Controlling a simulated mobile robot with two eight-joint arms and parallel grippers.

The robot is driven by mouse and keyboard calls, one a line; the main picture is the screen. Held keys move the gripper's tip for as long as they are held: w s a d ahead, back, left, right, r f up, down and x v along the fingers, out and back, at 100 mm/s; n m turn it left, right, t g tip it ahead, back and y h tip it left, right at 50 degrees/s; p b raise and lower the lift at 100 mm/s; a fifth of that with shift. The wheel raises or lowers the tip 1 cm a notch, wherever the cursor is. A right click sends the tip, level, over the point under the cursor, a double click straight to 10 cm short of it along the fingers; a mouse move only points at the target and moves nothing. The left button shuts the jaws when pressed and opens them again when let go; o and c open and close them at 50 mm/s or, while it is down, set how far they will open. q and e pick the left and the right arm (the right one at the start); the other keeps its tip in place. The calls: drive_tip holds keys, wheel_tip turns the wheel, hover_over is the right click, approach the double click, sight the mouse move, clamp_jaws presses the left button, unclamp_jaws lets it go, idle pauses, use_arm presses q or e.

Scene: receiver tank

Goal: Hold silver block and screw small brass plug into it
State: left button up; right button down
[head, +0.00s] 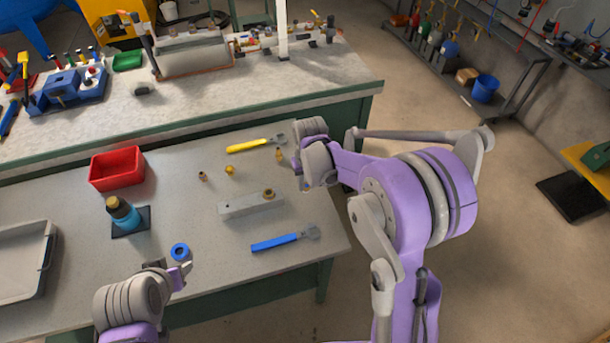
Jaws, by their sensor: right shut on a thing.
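The silver block (237,207) lies on the near grey table, with a brass fitting (269,194) on its right end. Small brass pieces stand behind it: one at left (203,176), a yellower one in the middle (230,170) and one at right (279,155). I cannot tell which is the small plug. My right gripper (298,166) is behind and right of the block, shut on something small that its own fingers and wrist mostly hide. My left gripper (170,270) is at the front of the table, left of the block and apart from it; its finger opening is unclear.
A blue ring (180,252) lies close to my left gripper. A blue-handled wrench (275,243) lies before the block, a yellow one (250,146) behind. A red bin (117,169), a bottle (122,212) and a grey tray (50,262) occupy the left side.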

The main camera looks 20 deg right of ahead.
drive_tip(key=shift+s+f, duration=1.15)
drive_tip(key=shift+s, duration=0.25)
use_arm(q)
drive_tip(key=shift+w, duration=0.2)
use_arm(e)
drive_tip(key=shift+w+a, duration=0.2)
drive_tip(key=shift+w, duration=0.05)
drive_tip(key=w+a+r+g, duration=0.1)
drive_tip(key=w+a+r, duration=0.4)
drive_tip(key=a+r, duration=0.55)
hover_over(269, 193)
drive_tip(key=shift+f, duration=2.8)
use_arm(q)
drive_tip(key=shift+s+f, duration=0.2)
drive_tip(key=shift+f, duration=0.1)
use_arm(e)
drive_tip(key=shift+r, duration=1.45)
